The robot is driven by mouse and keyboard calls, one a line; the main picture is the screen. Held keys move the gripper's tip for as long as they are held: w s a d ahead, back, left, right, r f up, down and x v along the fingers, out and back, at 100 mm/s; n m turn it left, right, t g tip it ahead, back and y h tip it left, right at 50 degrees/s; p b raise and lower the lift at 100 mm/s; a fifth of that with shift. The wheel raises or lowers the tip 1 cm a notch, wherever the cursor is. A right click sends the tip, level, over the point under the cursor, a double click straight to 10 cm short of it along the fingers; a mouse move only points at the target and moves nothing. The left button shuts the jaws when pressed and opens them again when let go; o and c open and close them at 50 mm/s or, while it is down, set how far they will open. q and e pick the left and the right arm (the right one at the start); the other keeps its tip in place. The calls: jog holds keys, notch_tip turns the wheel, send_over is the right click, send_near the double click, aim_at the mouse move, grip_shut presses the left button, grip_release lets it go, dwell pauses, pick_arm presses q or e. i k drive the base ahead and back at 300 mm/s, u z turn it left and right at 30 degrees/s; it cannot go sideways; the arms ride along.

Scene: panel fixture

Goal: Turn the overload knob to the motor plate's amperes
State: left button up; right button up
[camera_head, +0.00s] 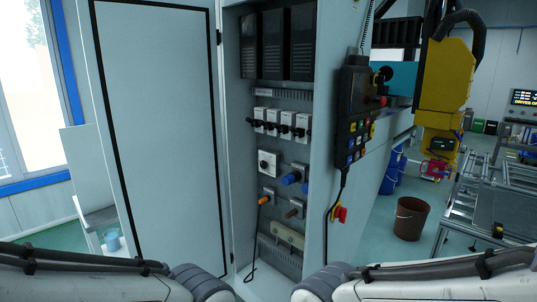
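The open cabinet (233,120) stands in the middle. A white module (269,157) with a small dark round knob (263,165) sits on its back panel, below a row of white switches. It looks like the overload unit, but its scale and setting are too small to read. I cannot make out a motor plate with readable amperes. My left arm comes in along the bottom left and my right arm along the bottom right. Only their links and grey joints show, in front of the cabinet's foot; both grippers are out of view.
The cabinet door (160,130) is swung open to the left. Several switches (280,123), a blue connector (290,178) and an orange plug (265,200) with a hanging cable share the panel. A black pendant (352,115) hangs at the cabinet's right edge. A brown bucket (411,219) stands on the floor.

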aim_at(263, 163)
jog(key=k, duration=0.5)
jog(key=u, duration=0.7)
jog(key=i, duration=1.55)
jog(key=z, duration=0.45)
